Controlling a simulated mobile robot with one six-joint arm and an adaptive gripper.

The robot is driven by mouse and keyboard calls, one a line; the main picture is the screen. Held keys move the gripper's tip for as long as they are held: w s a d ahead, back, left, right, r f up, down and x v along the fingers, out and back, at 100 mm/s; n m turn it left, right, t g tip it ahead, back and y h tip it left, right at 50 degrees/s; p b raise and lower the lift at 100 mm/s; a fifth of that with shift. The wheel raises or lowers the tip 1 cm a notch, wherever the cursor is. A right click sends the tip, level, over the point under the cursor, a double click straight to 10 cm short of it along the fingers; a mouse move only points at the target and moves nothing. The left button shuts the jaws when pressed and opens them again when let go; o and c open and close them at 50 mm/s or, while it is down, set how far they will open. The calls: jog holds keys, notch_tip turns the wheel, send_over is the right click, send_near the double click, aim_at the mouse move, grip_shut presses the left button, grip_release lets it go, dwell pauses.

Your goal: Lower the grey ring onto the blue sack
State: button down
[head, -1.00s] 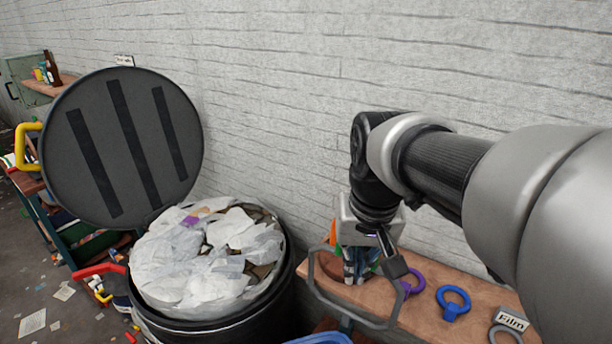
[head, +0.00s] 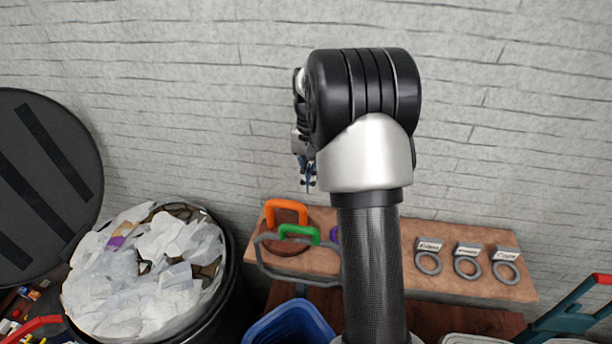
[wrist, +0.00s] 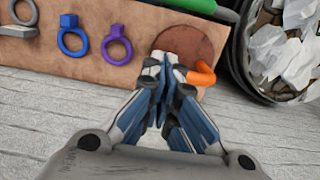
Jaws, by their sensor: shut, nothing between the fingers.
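The large grey ring (head: 259,257) is an angular hoop with a green handle (head: 298,233). It shows at the shelf's left front edge, partly hidden behind my arm. The blue sack (head: 262,326) is at the bottom of the head view, in front of and below the ring, cut off by the frame. I cannot tell the gap between them. My gripper (head: 308,185) is shut and empty, in the air above the ring and handles. In the wrist view its closed fingers (wrist: 165,66) point toward the shelf, overlapping an orange handle (wrist: 203,74).
The wooden shelf (head: 390,272) runs along the white brick wall, with several small tagged grey rings (head: 467,267) on its right. Purple (wrist: 117,47) and blue (wrist: 72,41) rings show in the wrist view. A black bin (head: 232,285) full of white waste stands left.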

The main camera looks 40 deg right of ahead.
jog(key=s+a+f, duration=0.2)
jog(key=a+f, duration=0.1)
jog(key=f, duration=0.4)
jog(key=shift+s+a, duration=0.2)
jog(key=shift+s, duration=0.2)
jog(key=shift+a, duration=0.1)
